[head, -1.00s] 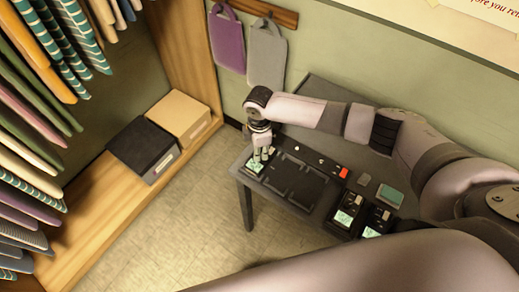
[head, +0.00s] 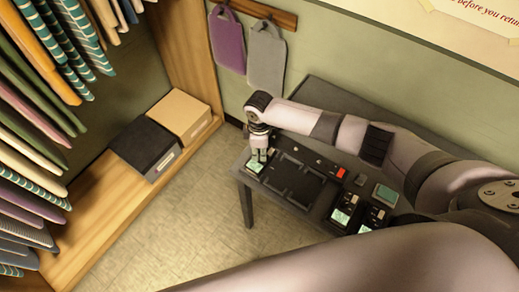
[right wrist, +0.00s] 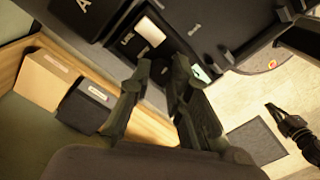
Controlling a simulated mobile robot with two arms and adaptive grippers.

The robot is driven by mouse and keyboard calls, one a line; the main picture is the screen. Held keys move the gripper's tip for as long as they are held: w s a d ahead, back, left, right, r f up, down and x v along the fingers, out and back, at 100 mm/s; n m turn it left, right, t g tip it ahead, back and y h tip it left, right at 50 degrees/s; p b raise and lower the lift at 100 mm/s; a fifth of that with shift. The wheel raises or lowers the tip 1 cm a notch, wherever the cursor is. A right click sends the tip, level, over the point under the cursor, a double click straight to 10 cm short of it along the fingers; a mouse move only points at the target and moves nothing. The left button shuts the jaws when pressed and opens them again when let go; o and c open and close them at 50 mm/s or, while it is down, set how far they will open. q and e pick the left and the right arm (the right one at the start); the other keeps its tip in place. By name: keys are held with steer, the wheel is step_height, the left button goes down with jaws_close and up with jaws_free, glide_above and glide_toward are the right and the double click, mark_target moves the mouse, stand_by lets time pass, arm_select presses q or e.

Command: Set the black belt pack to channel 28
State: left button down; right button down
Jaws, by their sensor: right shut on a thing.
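A small pack with a lit green screen (head: 255,166) lies at the near left corner of the dark table, directly below my right gripper (head: 261,156). The gripper points down with its fingers close together, shut on a small part at the pack. The fingers hide that part. In the right wrist view the two dark fingers (right wrist: 160,68) reach to the pack, and a pale green screen edge (right wrist: 202,74) shows beside them. The screen's number is too small to read. A dark gripper shape (right wrist: 288,124), seemingly my left one, hangs over the floor at the right; its opening is unclear.
The dark table (head: 243,180) also bears a black tray (head: 300,184), a red item (head: 340,173), a teal-topped box (head: 386,194) and packs with lit screens (head: 342,215) at the right. A black box (head: 145,148) and tan box (head: 180,115) sit on the left shelf. Floor between is clear.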

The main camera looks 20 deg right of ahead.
steer(key=c, duration=1.5)
jaws_free()
steer(key=shift+o, duration=0.2)
steer(key=shift+r, duration=0.15)
step_height(320, 180, up, 12)
steer(key=shift+f, duration=0.2)
